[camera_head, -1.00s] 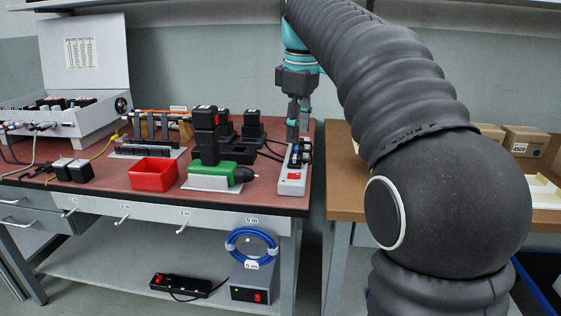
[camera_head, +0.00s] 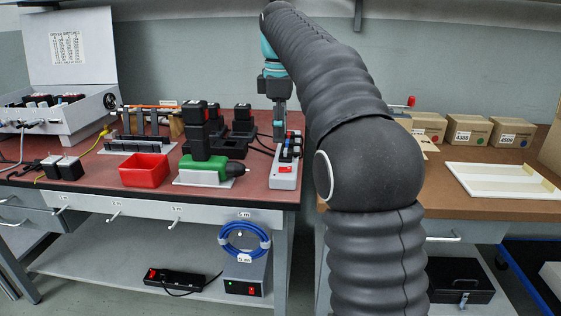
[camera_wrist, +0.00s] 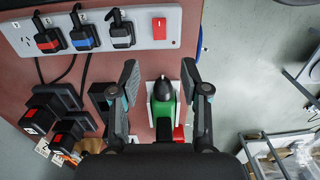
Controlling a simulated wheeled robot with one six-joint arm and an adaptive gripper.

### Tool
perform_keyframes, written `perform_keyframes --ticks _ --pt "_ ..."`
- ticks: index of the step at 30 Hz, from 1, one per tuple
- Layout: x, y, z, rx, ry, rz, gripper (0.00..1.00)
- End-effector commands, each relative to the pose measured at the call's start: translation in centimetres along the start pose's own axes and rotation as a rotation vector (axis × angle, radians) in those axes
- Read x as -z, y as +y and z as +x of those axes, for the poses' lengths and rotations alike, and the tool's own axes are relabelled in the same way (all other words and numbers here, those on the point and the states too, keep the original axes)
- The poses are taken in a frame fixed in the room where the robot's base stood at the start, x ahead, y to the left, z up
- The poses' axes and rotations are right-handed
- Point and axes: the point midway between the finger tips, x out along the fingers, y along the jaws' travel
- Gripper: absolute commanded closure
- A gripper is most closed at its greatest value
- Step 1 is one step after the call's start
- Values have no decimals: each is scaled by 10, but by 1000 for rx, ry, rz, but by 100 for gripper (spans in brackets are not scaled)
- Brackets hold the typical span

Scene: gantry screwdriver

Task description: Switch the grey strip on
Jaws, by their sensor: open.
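The grey strip (camera_head: 284,183) lies near the right end of the red bench top, with plugs in its sockets and a red switch (camera_head: 285,169) at its near end. I cannot tell the rocker's position. My gripper (camera_head: 279,131) points down over the strip's far part. In the wrist view my gripper (camera_wrist: 160,75) is open and empty, its two fingers apart, with the switch beyond the fingertips.
A green and black screwdriver (camera_head: 210,168) and a red bin (camera_head: 145,171) are left of the strip. Black chargers (camera_head: 240,121) stand behind. A black strip (camera_head: 178,280) lies on the lower shelf. Boxes (camera_head: 468,132) and a white tray (camera_head: 505,181) are on the right table.

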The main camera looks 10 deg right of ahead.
Motion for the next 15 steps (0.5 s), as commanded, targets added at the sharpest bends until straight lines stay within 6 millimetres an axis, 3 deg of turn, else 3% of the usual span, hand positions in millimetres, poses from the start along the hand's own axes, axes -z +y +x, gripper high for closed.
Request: perform_keyframes --ticks 3,9,15 --pt "0 -1 26 1 -1 0 54" --pt "0 -1 59 2 -1 0 54" --pt "0 0 79 0 0 0 54"
